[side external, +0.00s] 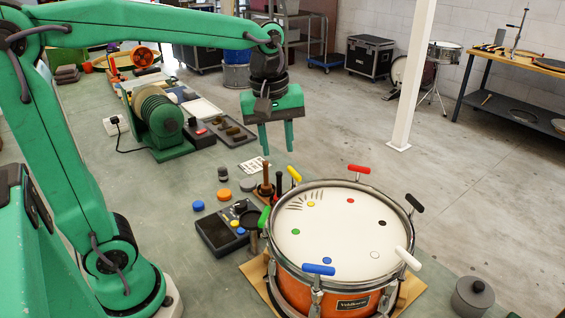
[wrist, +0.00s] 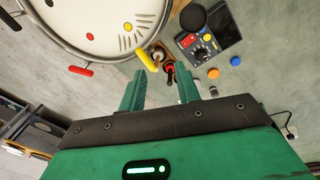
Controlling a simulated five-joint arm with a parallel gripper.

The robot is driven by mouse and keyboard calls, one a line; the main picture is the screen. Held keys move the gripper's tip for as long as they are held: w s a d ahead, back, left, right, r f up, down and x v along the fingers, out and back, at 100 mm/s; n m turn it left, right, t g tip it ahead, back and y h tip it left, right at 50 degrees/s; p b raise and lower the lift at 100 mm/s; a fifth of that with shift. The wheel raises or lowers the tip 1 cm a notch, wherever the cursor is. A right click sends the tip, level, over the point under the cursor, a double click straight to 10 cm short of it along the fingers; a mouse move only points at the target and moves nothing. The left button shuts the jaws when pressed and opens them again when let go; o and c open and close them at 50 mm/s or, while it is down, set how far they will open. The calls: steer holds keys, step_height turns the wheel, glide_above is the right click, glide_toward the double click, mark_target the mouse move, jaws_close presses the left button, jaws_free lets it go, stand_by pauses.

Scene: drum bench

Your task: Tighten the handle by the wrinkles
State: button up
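The drum (side external: 326,190) stands on a wooden board, with coloured T-handles around its rim. Dark wrinkle lines (side external: 296,202) mark the white drumhead beside a yellow dot; they also show in the wrist view (wrist: 125,43). The yellow handle (side external: 294,174) is at the rim closest to the wrinkles, and shows in the wrist view (wrist: 147,60). Other handles are red (side external: 359,169), black (side external: 414,203), white (side external: 407,258), blue (side external: 318,269) and green (side external: 264,216). My gripper (side external: 276,140) is open and empty, fingers pointing down, above and behind the yellow handle, touching nothing.
Upright tools (side external: 267,182) stand just left of the yellow handle. A dark device with a knob (side external: 222,232) and coloured caps lie left of the drum. A green machine with a coil (side external: 155,115) is farther back.

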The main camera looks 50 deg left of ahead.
mark_target(294, 171)
steer(key=w+n, duration=0.1)
steer(key=w+n+g, duration=0.1)
steer(key=w+f+n, duration=0.1)
steer(key=w+n, duration=0.1)
steer(key=shift+w+d, duration=0.1)
steer(key=shift+d, duration=0.2)
steer(key=shift+f, duration=0.1)
steer(key=shift+f, duration=3.85)
jaws_close()
